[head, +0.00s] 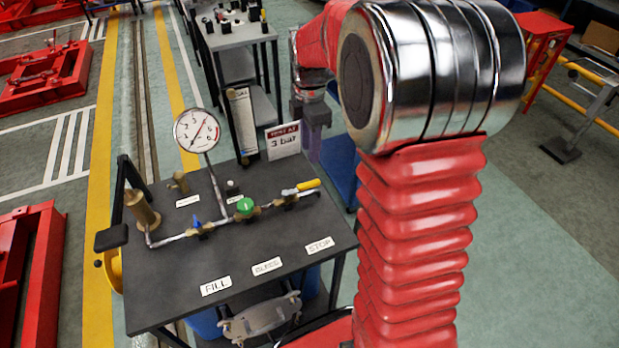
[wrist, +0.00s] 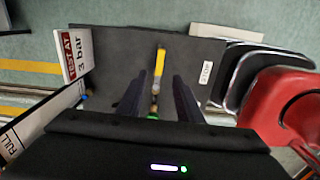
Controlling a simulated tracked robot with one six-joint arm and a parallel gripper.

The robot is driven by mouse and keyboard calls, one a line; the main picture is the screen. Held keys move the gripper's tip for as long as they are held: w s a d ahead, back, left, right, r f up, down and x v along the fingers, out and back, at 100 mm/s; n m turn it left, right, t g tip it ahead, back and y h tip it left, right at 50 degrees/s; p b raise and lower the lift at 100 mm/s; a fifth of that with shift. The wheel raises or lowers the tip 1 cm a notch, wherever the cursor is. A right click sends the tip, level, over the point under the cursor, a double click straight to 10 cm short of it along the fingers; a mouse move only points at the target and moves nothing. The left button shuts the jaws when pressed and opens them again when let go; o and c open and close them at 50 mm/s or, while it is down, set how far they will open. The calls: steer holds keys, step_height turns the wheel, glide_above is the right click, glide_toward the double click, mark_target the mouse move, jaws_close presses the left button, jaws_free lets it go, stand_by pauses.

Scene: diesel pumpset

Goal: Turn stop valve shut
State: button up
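The stop valve's yellow lever (head: 308,185) is at the right end of the pipe on the dark bench top, behind the STOP label (head: 319,246). It lies roughly in line with the pipe. My gripper (head: 313,145) points down behind the lever at the bench's back right, seen small and partly dark in the head view. In the wrist view, my gripper (wrist: 158,85) has its two dark fingers apart with nothing between them. The yellow lever (wrist: 159,62) shows in the gap, beyond the fingertips, apart from both. The valve body is mostly hidden there.
A green knob (head: 245,206) and a blue-handled valve (head: 196,225) sit left along the same pipe. A pressure gauge (head: 197,130) stands on a stem. A "TEST AT 3 bar" sign (head: 284,140) stands at the bench's back edge, close to my gripper.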

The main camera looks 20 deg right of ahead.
mark_target(310, 183)
step_height(310, 183, down, 12)
steer(key=shift+f, duration=0.1)
stand_by(0.5)
steer(key=shift+c, duration=0.5)
jaws_close()
steer(key=shift+a, duration=0.15)
